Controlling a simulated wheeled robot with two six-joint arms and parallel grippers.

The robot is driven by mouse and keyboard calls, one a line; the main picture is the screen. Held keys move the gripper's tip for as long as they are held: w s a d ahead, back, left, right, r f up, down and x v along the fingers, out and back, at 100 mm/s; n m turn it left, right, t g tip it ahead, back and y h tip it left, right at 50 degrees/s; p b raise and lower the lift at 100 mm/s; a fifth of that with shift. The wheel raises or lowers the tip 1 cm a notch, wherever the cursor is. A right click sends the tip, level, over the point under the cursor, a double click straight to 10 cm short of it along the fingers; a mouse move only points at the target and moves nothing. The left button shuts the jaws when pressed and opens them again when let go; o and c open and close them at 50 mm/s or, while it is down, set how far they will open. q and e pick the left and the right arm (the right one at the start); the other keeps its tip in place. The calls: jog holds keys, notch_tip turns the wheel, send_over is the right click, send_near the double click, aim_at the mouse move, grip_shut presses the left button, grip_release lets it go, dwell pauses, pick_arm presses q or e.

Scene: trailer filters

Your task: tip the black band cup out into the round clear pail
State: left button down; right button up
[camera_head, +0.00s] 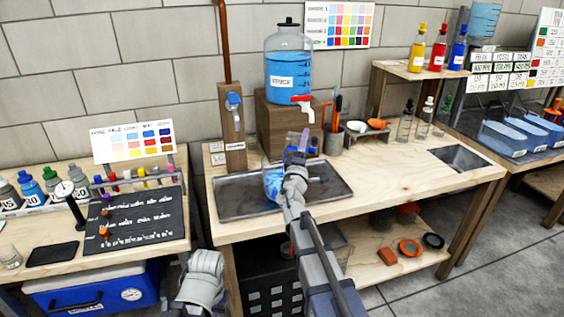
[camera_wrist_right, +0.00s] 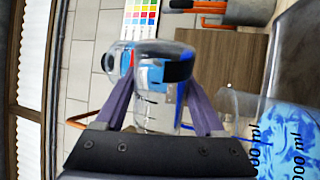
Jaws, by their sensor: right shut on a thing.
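My right gripper (camera_head: 297,153) is above the metal tray on the middle bench. In the right wrist view its purple fingers (camera_wrist_right: 165,105) are shut on a clear cup with a black band (camera_wrist_right: 178,71). Blue shows in and through the cup; I cannot tell how much is liquid. In the head view the gripper mostly hides the cup. The round clear pail (camera_head: 271,184) stands on the tray, partly behind my right arm, with blue in it. In the wrist view the pail (camera_wrist_right: 275,125), with ml marks, is right of the cup, apart from it. My left gripper is out of view.
The metal tray (camera_head: 235,205) lies on the wooden bench (camera_head: 400,180). Behind it stand a blue stock tank (camera_head: 289,65) with a red tap (camera_head: 303,103), a post with a blue tap (camera_head: 234,103) and a tool holder (camera_head: 334,140). Bench room right of the tray is clear.

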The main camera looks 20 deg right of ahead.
aim_at(293, 145)
jog(key=shift+f+n, duration=0.15)
jog(key=shift+n, duration=0.45)
jog(key=shift+w+a+r+n+t+y+p, duration=0.1)
jog(key=shift+a+r+n+t+y+p, duration=0.1)
jog(key=shift+n+y, duration=0.25)
jog(key=shift+w+a+r+n+t+y+p, duration=0.1)
jog(key=shift+r+n+y, duration=0.15)
jog(key=shift+n, duration=0.4)
dwell(0.6)
jog(key=shift+w+a+f+n+y+b, duration=0.15)
jog(key=shift+f+n+y+b, duration=0.1)
jog(key=shift+n, duration=0.3)
jog(key=shift+s+a+f+n+y+b, duration=0.1)
jog(key=shift+a+f+n+y, duration=0.1)
jog(key=shift+n, duration=0.35)
jog(key=shift+w+a+r+n+y+p, duration=0.15)
jog(key=shift+n+y+p, duration=0.1)
jog(key=shift+n, duration=0.4)
jog(key=shift+w+a+r+n+y+p, duration=0.1)
jog(key=shift+a+r+n+y+p, duration=0.15)
jog(key=shift+n, duration=0.35)
jog(key=shift+w+a+r+n+y+p, duration=0.15)
jog(key=shift+n+p, duration=0.1)
jog(key=shift+n, duration=0.4)
dwell(0.6)
